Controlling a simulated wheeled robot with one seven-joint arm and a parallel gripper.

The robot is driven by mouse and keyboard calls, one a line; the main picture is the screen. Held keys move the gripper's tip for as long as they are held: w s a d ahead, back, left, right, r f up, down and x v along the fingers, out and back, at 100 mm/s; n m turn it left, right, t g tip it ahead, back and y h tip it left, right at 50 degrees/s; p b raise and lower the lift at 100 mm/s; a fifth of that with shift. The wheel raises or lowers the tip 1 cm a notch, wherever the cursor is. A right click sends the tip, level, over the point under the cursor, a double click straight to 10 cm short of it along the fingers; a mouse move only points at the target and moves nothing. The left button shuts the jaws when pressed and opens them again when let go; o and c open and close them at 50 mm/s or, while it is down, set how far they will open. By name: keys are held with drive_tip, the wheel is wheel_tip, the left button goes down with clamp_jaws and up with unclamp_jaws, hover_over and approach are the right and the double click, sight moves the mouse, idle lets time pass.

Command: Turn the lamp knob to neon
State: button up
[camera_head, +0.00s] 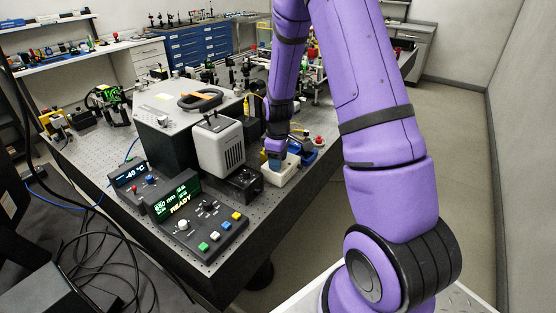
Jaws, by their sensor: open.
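A grey lamp-like housing (219,147) with vent slots stands near the right edge of the optical bench. A small black box (241,183) sits in front of it; I cannot make out a knob or its neon mark there. A control panel (213,240) with a pale round knob (183,224) and coloured buttons is at the bench's front corner. My purple arm reaches down on the right. My gripper (275,160) is open, low beside the grey housing and behind the black box. Its fingertips are small and partly unclear, and I see no contact with a knob.
A white tray (281,176) and a blue item (304,152) lie by my gripper. A large grey instrument (160,110) stands left of the housing. Loose cables hang at the front left. Floor is clear right of the bench.

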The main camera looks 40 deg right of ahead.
drive_tip(key=shift+c, duration=0.2)
clamp_jaws()
drive_tip(key=shift+m, duration=0.3)
drive_tip(key=m, duration=0.9)
idle(0.5)
